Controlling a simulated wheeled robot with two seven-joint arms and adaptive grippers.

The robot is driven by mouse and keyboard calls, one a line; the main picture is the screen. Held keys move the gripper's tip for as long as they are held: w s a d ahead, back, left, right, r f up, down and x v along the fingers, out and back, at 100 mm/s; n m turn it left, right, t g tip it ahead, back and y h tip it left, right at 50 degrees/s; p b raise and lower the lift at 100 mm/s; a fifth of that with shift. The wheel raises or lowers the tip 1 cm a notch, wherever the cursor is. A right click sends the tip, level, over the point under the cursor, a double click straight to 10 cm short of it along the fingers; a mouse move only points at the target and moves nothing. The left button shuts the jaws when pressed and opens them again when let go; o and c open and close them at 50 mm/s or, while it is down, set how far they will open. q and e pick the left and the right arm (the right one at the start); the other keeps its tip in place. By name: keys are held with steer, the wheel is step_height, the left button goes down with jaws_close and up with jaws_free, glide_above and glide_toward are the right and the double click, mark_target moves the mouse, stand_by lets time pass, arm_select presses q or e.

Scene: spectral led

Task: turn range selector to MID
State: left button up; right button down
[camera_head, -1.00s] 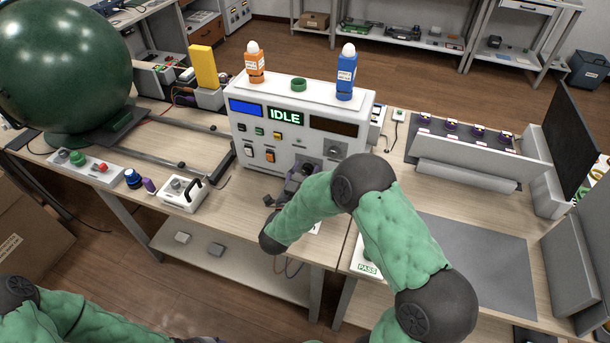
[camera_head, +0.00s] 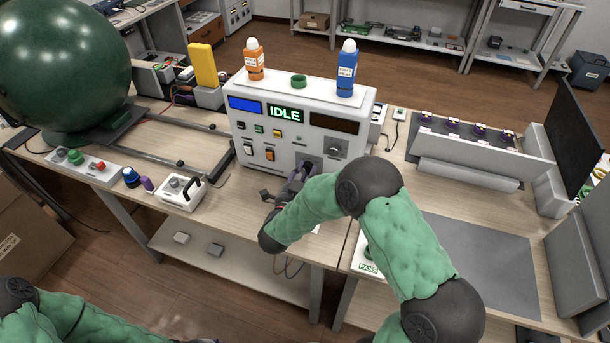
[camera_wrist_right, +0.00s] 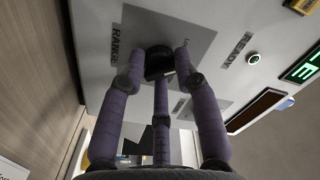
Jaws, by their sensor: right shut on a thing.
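The white instrument box (camera_head: 240,140) stands on the bench with a lit IDLE display (camera_head: 286,114). In the right wrist view, the dark range selector knob (camera_wrist_right: 158,60) sits on a grey plate beside the word RANGE. The purple fingers of my right gripper (camera_wrist_right: 157,68) are closed around this knob. In the head view, my right gripper (camera_head: 305,172) is at the lower right of the box front, and the knob is hidden behind it. The knob's pointer and most position marks are covered, so its setting cannot be read. My left gripper is out of view.
Another knob (camera_head: 334,147) is just above and right of my right gripper. An orange bottle (camera_head: 254,60) and a blue bottle (camera_head: 347,70) stand on the box. A white handled case (camera_head: 180,193) and a button box (camera_head: 85,166) lie on the bench to the left.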

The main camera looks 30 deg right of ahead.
steer(key=shift+m+b, duration=0.55)
steer(key=shift+m, duration=0.35)
steer(key=shift+m+b, duration=0.3)
steer(key=shift+m, duration=2.4)
steer(key=c, duration=0.9)
jaws_free()
steer(key=v, duration=1.2)
